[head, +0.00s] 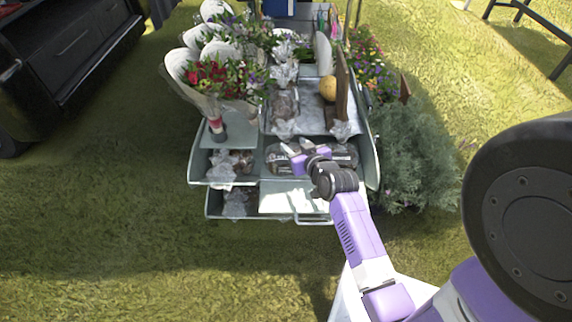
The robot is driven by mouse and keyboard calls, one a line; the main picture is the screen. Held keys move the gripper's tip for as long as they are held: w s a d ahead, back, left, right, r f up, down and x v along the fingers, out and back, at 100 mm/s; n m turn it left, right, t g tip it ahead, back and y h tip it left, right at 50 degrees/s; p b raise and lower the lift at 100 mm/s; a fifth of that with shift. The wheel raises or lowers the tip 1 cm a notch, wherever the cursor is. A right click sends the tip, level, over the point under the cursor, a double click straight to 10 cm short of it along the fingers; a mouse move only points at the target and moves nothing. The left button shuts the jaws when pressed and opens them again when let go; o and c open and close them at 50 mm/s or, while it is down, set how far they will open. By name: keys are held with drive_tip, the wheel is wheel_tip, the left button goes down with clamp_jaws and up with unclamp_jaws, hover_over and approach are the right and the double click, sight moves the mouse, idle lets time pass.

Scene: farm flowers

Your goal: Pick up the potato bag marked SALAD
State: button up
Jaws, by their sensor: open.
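Several clear bags of brown produce lie in the grey tiered stand. One bag (229,163) is in the left part of the middle tray, one (236,203) is in the bottom tray, and one (284,106) is higher up. Dark produce (343,156) fills the right part of the middle tray. The word SALAD cannot be read on any bag at this size. My gripper (297,147) is open over the right part of the middle tray. It partly hides the produce there, and I cannot tell whether it touches it.
The grey stand (200,182) has raised tray walls. Wrapped flower bouquets (215,80) stand at its upper left. A round yellow-orange fruit (328,88) sits beside an upright brown board (342,88). A leafy bush (412,155) borders the right side.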

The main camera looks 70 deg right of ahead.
sight(288, 139)
drive_tip(key=b+x, duration=0.3)
drive_tip(key=x, duration=0.4)
drive_tip(key=shift+w+d+f, duration=0.2)
drive_tip(key=shift+d+f, duration=0.05)
clamp_jaws()
idle(1.1)
drive_tip(key=shift+r, duration=0.1)
